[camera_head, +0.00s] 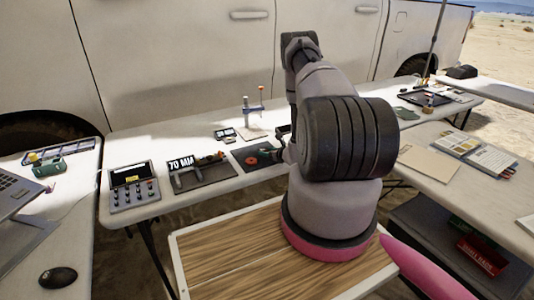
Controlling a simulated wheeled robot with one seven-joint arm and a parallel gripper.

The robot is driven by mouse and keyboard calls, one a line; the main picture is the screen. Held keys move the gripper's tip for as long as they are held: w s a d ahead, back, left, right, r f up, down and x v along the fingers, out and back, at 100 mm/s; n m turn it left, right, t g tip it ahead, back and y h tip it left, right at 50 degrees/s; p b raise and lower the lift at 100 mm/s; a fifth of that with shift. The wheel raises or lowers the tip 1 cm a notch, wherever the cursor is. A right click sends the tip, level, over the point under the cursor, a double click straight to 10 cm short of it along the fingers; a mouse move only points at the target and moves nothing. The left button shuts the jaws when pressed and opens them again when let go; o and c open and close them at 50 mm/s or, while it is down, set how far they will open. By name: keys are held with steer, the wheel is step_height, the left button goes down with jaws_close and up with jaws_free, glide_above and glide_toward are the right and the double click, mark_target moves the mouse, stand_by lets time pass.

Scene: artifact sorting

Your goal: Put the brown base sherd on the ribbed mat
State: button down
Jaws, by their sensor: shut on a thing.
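My gripper (280,150) is at the far table, low at the right side of a dark mat, mostly hidden behind my arm. It is shut on a small piece that I take to be the brown base sherd; the arm and the distance hide its shape. The dark square mat (240,153) lies flat on the table; its ribs are too small to make out. A reddish round piece (251,160) shows on or just above the mat, left of my gripper. I cannot tell whether it touches the fingers.
Left of the mat are a dark tray (205,178) with small items and a grey case (134,190). A small stand (252,112) and a little box (225,134) stand behind. A right table carries papers (428,162). A white vehicle (190,60) stands behind the table.

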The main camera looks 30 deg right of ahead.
steer(key=shift+f, duration=0.15)
steer(key=shift+c, duration=1.4)
jaws_free()
